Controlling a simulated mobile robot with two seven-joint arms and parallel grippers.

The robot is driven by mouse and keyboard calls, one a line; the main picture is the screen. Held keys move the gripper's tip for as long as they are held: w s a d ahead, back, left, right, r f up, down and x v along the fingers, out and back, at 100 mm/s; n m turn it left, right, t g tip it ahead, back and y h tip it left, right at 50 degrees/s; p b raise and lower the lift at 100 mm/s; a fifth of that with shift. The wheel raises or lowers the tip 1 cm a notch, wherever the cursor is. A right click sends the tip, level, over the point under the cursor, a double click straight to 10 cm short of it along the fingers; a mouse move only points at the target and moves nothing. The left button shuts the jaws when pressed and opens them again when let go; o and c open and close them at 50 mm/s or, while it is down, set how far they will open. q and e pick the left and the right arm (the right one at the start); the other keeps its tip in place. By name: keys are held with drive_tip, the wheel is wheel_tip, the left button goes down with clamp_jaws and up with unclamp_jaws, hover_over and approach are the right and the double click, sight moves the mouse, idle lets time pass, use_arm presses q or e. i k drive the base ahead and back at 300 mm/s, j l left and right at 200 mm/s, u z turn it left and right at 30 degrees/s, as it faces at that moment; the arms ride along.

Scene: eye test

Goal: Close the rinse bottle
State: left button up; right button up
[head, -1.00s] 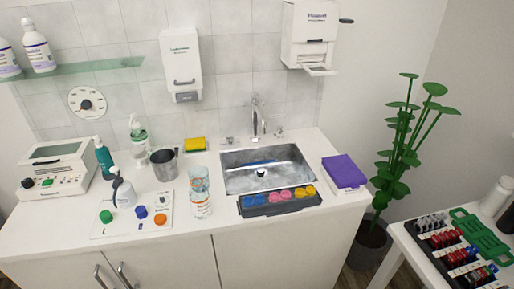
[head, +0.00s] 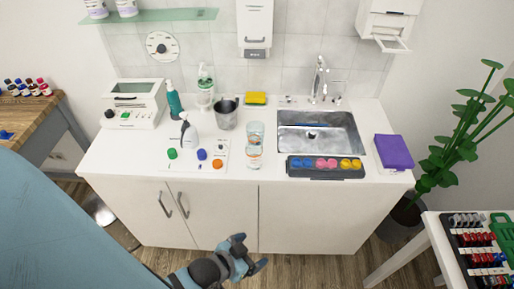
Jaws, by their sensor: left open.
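A clear bottle (head: 256,147) with a printed label and orange print near its base stands upright on the counter, left of the sink; it may be the rinse bottle, but I cannot read its label. My left gripper (head: 252,254) is open and empty, in front of the cabinet doors and lower in the picture than the counter. My right gripper is out of view.
The counter (head: 122,160) also holds a white device (head: 134,104), a teal bottle (head: 174,100), a pump bottle (head: 205,88), a metal cup (head: 226,115), a yellow sponge (head: 256,98), a tray of coloured pots (head: 325,173) before the sink (head: 318,133), and a purple pack (head: 394,151).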

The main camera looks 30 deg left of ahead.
sight(254, 149)
drive_tip(key=u, duration=1.4)
